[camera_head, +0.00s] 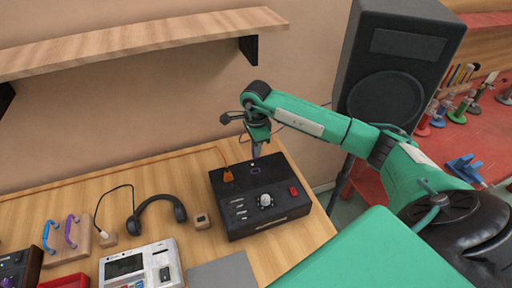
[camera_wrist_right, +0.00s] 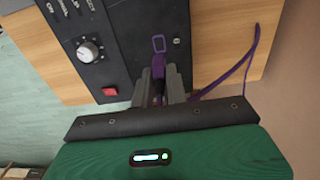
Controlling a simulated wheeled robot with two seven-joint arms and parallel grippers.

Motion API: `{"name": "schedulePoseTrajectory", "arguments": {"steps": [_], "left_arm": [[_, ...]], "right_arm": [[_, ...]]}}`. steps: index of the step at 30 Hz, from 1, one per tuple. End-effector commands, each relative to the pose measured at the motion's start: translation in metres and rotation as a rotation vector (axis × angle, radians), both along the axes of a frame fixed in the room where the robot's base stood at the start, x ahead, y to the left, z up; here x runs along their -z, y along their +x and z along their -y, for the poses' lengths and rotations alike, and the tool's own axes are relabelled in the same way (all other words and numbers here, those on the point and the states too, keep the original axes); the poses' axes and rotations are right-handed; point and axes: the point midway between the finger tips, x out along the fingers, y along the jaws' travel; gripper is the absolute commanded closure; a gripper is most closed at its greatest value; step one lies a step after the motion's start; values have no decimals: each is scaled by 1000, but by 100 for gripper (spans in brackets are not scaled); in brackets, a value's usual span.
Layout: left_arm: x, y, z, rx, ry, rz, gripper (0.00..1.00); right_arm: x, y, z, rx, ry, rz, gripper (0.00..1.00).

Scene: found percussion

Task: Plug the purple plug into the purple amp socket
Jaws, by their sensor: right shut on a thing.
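The black amp (camera_head: 258,196) sits on the wooden table; it also fills the upper part of the right wrist view (camera_wrist_right: 110,60). The purple-rimmed socket (camera_head: 255,170) is on its top face, and shows in the right wrist view (camera_wrist_right: 158,43). My right gripper (camera_head: 258,150) is just above the amp, shut on the purple plug (camera_wrist_right: 158,66). In the right wrist view the plug lies between the fingers, close to the socket; I cannot tell whether they touch. A purple cable (camera_wrist_right: 238,72) trails from it. My left gripper is not in view.
An orange plug (camera_head: 228,174) stands in the amp beside the purple socket. Headphones (camera_head: 155,209), a white device (camera_head: 140,265) and a grey pad (camera_head: 223,272) lie to the left. A shelf (camera_head: 140,42) hangs above, and a large speaker (camera_head: 395,65) stands at right.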

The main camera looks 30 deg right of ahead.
Motion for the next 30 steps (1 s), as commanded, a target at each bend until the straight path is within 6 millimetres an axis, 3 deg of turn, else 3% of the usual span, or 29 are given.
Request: {"name": "schedulePoseTrajectory", "arguments": {"steps": [15, 30], "left_arm": [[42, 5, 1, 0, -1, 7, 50], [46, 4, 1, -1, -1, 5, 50]], "right_arm": [[51, 0, 0, 1, -1, -1, 100], [57, 0, 0, 0, -1, -1, 100]]}}
